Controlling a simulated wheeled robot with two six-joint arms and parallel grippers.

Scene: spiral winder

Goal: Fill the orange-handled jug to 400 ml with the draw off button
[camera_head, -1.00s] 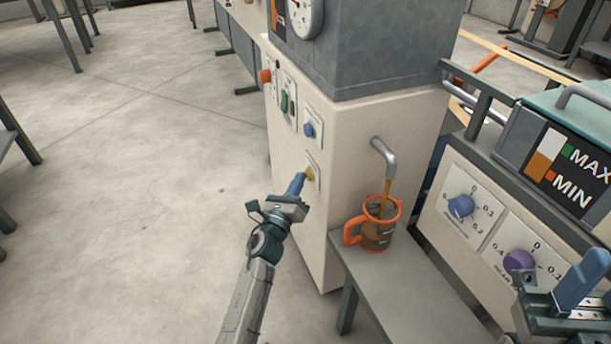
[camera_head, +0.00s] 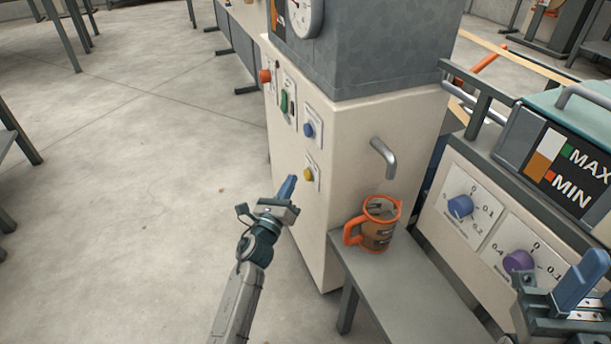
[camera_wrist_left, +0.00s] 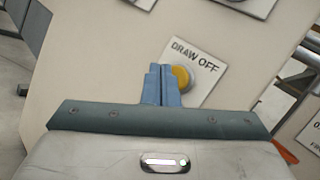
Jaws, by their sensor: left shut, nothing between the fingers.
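The orange-handled jug (camera_head: 377,226) stands upright on a grey bench below the metal spout (camera_head: 384,158), with brown liquid showing inside. No stream runs from the spout. The yellow draw off button (camera_head: 308,174) is on the cream cabinet's left face; it also shows in the left wrist view (camera_wrist_left: 181,76) beside its DRAW OFF label. My left gripper (camera_head: 288,186) is shut and empty, a little left of the button and apart from it in the head view. My right gripper (camera_head: 578,285) is partly in view at the lower right edge; its jaw state is unclear.
A blue button (camera_head: 309,129), a green switch (camera_head: 285,101) and a red knob (camera_head: 265,76) sit above on the cabinet. The grey bench (camera_head: 405,290) is clear in front of the jug. A dial panel (camera_head: 490,225) stands at right. Open floor lies at left.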

